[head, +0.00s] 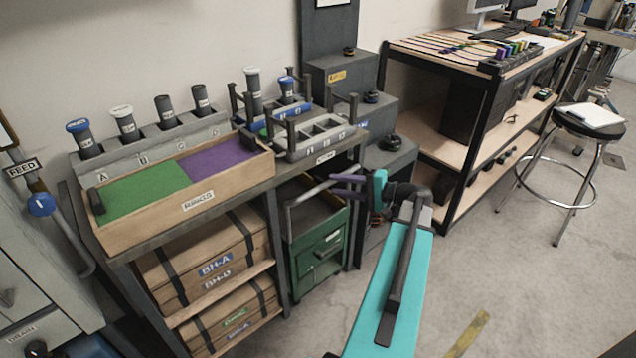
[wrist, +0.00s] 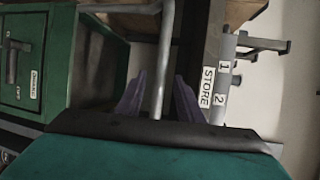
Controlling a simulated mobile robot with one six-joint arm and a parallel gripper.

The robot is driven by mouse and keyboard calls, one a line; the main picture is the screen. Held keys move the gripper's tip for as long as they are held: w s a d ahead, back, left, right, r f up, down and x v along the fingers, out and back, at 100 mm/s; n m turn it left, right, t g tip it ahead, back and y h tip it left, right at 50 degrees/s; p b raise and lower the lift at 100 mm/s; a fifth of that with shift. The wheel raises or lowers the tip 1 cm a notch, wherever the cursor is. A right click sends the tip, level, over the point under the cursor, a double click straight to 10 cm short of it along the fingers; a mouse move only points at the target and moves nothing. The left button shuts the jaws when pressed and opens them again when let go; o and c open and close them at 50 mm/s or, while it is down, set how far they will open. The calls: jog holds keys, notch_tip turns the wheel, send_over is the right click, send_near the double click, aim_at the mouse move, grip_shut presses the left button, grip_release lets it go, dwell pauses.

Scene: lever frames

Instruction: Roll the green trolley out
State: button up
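The green trolley (head: 318,243) stands under the bench between the bench's legs, with its drawer front facing out. Its grey handle bar (head: 309,191) rises above its top. In the wrist view the trolley's green, labelled front (wrist: 52,60) is at the left, and the grey bar (wrist: 164,65) runs between my two purple fingers. My gripper (head: 335,185) is at the handle's right end in the head view. In the wrist view my gripper (wrist: 160,80) is open around the bar, with gaps visible on both sides. The trolley's wheels are hidden.
The bench bears a wooden tray (head: 190,215) with green and purple halves. Strapped boxes (head: 205,262) fill shelves left of the trolley. Grey cabinets (head: 392,165) stand close on the right. A stool (head: 590,125) is farther right.

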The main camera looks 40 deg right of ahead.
jog(key=x, duration=0.8)
grip_shut()
